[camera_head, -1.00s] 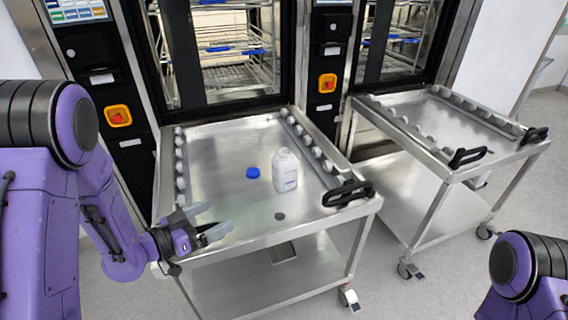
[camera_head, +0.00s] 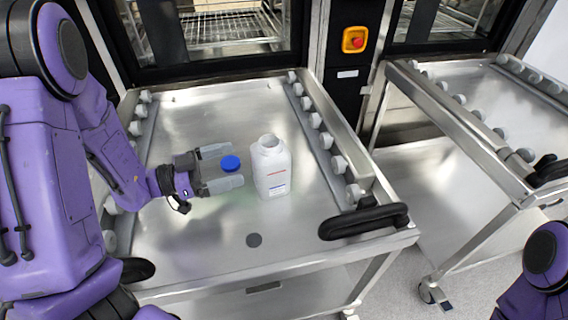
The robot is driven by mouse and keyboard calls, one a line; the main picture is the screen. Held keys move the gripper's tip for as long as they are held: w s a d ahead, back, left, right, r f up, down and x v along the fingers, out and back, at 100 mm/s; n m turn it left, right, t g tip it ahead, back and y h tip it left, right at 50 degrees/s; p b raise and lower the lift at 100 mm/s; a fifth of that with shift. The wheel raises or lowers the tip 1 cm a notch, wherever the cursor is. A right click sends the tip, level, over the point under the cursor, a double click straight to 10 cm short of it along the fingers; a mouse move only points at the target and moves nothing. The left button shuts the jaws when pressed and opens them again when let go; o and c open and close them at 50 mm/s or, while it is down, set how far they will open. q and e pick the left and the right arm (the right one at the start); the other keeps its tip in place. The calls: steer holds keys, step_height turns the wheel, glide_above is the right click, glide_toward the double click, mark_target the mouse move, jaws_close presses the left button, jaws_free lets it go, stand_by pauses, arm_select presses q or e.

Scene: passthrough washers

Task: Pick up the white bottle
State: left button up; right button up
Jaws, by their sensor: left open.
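The white bottle (camera_head: 271,168) stands upright on the steel cart top, its neck open and a printed label on its front. My left gripper (camera_head: 228,168) is open just left of the bottle, its fingers pointing right toward it. A blue cap (camera_head: 230,163) appears between the two fingers; I cannot tell whether it touches them. The fingertips look close to the bottle but apart from it. Of my right arm only a purple part shows at the lower right; its gripper is out of view.
The cart top (camera_head: 200,240) has roller rails (camera_head: 322,140) along both sides and a black handle (camera_head: 363,221) at the front right. A second cart (camera_head: 480,135) stands to the right. Washer openings are behind.

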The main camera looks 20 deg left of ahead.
mark_target(270, 154)
arm_select(q)
steer(key=x, duration=0.5)
steer(key=p+x, duration=0.1)
steer(key=x, duration=0.4)
steer(key=shift+w+d+f, duration=0.2)
steer(key=shift+d+f, duration=0.05)
steer(key=c, duration=0.7)
